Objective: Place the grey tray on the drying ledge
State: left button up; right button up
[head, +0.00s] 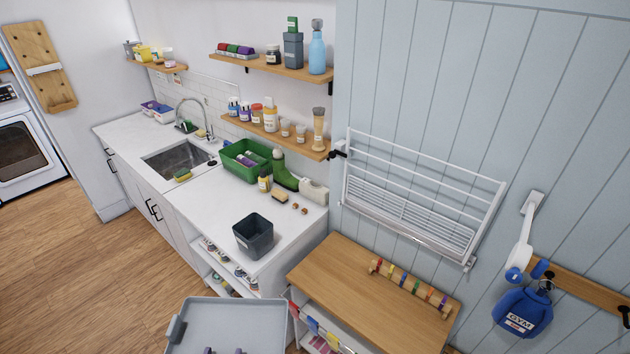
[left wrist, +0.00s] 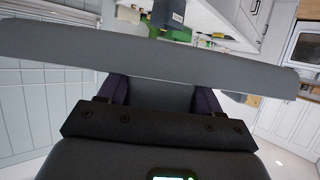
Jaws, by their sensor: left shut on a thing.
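The grey tray (head: 228,328) is at the bottom of the head view, in front of the counter, with its upper face and a raised handle on its left side showing. Its lower part is cut off by the frame edge. My left gripper (head: 223,351) shows only as dark tips at the bottom edge. In the left wrist view, the tray (left wrist: 200,65) spans the picture as a wide grey band, and my left gripper (left wrist: 160,95) is shut on it. A white drying rack with bars and a slatted ledge (head: 405,222) is on the blue panelled wall. My right gripper is not in view.
A wooden-topped cabinet (head: 345,283) with a coloured rail of pegs (head: 411,288) stands below the rack. The counter holds a dark bin (head: 253,236) and a green basket (head: 240,163). Floor at left is clear.

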pick_arm(q)
jog(key=shift+s+r+p, duration=0.25)
jog(key=shift+r+p, duration=0.5)
jog(key=shift+r, duration=0.3)
jog(key=shift+s+r+p, duration=0.25)
jog(key=shift+r+p, duration=0.5)
jog(key=shift+r, duration=0.3)
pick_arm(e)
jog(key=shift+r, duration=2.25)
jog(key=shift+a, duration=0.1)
